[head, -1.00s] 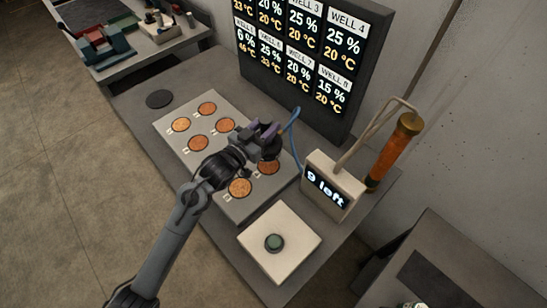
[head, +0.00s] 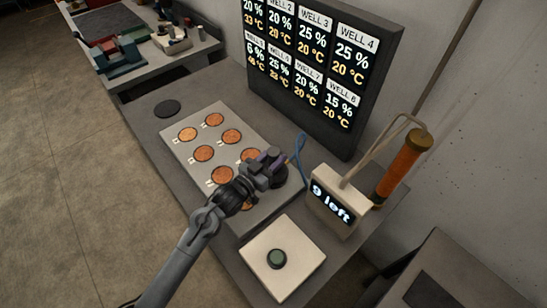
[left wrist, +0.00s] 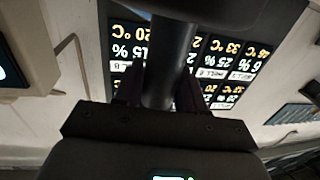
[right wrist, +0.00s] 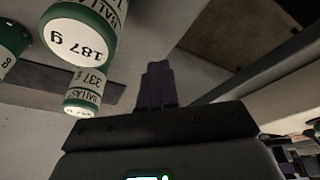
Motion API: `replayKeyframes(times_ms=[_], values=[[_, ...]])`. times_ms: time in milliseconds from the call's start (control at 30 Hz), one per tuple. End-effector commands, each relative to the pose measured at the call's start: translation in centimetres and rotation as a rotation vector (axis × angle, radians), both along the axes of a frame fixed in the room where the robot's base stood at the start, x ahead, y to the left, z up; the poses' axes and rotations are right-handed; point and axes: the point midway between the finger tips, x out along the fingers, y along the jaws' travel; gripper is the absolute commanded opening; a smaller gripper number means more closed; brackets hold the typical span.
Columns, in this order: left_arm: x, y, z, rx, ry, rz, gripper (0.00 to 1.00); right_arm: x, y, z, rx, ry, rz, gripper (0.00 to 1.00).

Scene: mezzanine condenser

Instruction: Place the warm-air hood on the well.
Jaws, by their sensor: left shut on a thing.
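My left gripper (head: 262,162) is shut on the dark warm-air hood (head: 274,178), which has a blue hose behind it. In the left wrist view the hood's dark round handle (left wrist: 170,60) stands between the fingers. The hood is over the back-row well at the right end of the grey plate (head: 178,152) and hides it. I cannot tell if it touches the plate. Other orange-brown wells show, such as one at far left (head: 187,134) and one beside the hood (head: 250,155). My right gripper (right wrist: 157,85) is shut and empty, away from the plate.
A readout board (head: 318,60) stands behind the plate. A box reading "9 left" (head: 333,200) and an orange cylinder (head: 402,165) stand at right. A white pad with a green button (head: 277,259) is in front. A dark disc (head: 167,108) lies at left. Labelled weights (right wrist: 80,35) show in the right wrist view.

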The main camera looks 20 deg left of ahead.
Motion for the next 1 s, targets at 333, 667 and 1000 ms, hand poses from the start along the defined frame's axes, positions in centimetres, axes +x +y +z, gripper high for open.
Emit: replayKeyframes(times_ms=[333,667,1000], values=[[0.0,0.0,-0.3,0.000,0.000,0.000,0.60,0.0,0.2,-0.1,0.008,0.000,-0.006,0.00],[0.0,0.0,-0.2,0.000,0.000,0.000,0.66,0.0,0.3,0.0,0.011,0.000,-0.008,0.00],[-3.2,1.1,0.0,0.002,0.003,0.000,0.66,0.0,0.2,0.4,0.007,-0.001,-0.005,0.00]])
